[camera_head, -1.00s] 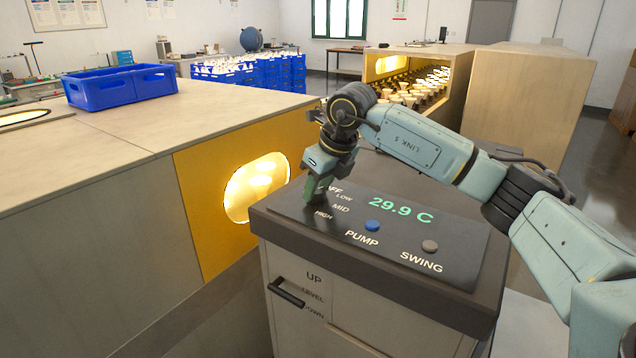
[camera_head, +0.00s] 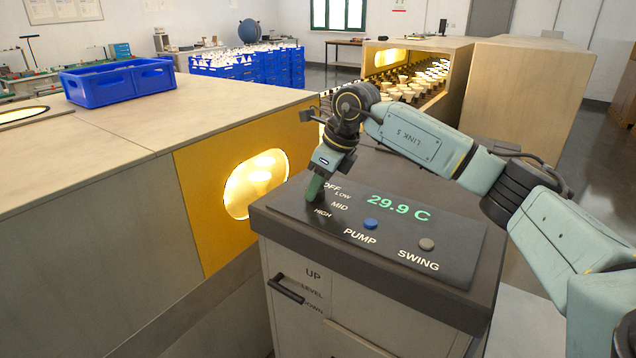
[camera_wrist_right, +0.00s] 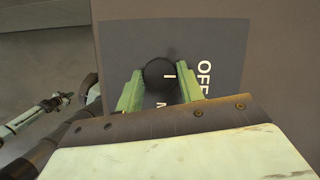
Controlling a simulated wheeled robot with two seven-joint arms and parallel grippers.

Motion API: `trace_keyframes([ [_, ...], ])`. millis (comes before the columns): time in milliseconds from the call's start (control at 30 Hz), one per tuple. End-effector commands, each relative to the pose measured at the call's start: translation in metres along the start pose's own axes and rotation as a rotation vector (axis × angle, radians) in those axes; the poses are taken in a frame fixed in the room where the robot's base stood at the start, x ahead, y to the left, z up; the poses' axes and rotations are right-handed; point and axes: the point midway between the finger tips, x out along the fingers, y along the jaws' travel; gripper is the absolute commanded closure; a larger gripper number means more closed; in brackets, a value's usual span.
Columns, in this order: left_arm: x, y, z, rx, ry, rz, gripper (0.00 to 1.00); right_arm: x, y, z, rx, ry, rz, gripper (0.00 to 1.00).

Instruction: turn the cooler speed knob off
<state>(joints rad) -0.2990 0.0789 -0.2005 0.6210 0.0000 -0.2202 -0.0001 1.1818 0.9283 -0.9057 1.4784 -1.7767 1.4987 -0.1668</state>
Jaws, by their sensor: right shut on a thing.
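The cooler (camera_head: 390,300) has a dark sloped control panel (camera_head: 450,262) on top. Its speed labels OFF, LOW, MID and HIGH (camera_head: 322,212) are at the panel's left. My right gripper (camera_head: 313,187) is at these labels, its green fingers pointing down. In the right wrist view, the fingers are shut on the dark round speed knob (camera_wrist_right: 158,72), one on each side. A short white mark shows on the knob; I cannot tell which setting it points to. OFF is beside the right finger there. What seems to be my left gripper (camera_wrist_right: 62,99) is small at the left; its jaws are unclear.
The panel also has a blue PUMP button (camera_head: 371,224), a grey SWING button (camera_head: 427,244) and a 29.9 C readout. A yellow wall with a lit opening (camera_head: 256,184) stands close left of the cooler. A blue crate (camera_head: 118,82) sits on the bench.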

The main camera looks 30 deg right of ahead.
Motion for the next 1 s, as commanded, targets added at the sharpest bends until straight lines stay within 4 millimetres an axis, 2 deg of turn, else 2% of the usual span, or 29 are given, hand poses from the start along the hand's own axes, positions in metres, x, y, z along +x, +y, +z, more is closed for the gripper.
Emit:
trace_keyframes([
  [67,0.000,0.000,0.000,0.000,-0.001,0.000,1.00,-0.001,0.000,0.000,-0.002,-0.001,-0.001,0.85],
  [100,0.000,0.000,0.000,0.000,-0.001,0.000,1.00,-0.001,0.000,0.000,-0.002,-0.001,-0.001,0.61],
  [267,0.000,0.000,0.001,0.000,-0.001,0.000,1.00,0.000,0.000,0.000,-0.001,-0.001,-0.001,0.41],
  [533,0.000,0.000,0.001,0.000,-0.002,0.000,1.00,-0.001,0.000,0.000,0.000,-0.001,-0.001,0.41],
  [667,0.000,0.000,0.001,0.000,-0.002,0.000,1.00,-0.010,-0.001,0.001,0.000,-0.002,-0.003,0.41],
  [767,-0.001,0.000,0.001,-0.001,-0.002,0.000,1.00,-0.026,-0.001,0.001,0.000,-0.004,-0.005,0.41],
  [1000,-0.002,0.000,0.002,-0.001,-0.003,0.000,1.00,-0.081,0.000,0.001,-0.001,-0.004,-0.004,0.41],
])
